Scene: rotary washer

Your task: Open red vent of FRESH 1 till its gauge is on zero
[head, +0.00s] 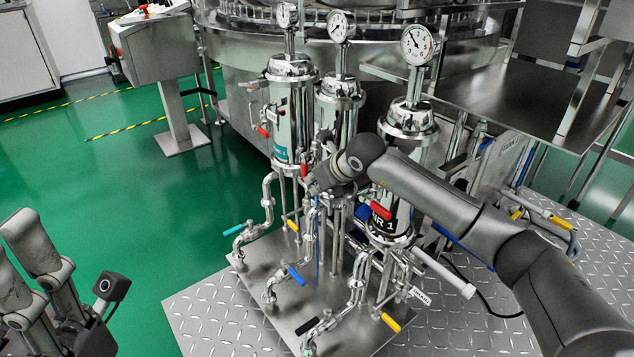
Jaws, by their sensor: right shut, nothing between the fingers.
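Three upright steel filter housings stand on a steel base. The left housing (292,105) bears a teal label (281,150), too small to read surely as FRESH 1. A red vent handle (263,131) sits on its left side, and its gauge (286,15) is above; the needle is unreadable. A second red handle (304,164) shows by the middle housing (340,106). My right gripper (312,184) is shut and empty, right beside this second handle; contact cannot be told. My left gripper (12,243) is at the lower left, fingers apart, far from the housings.
The right housing (407,130) has a gauge (417,45) and a red handle (381,211); my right arm crosses before it. Blue, teal, yellow and black valve handles stick out below. A control box (155,48) stands back left. Green floor at left is clear.

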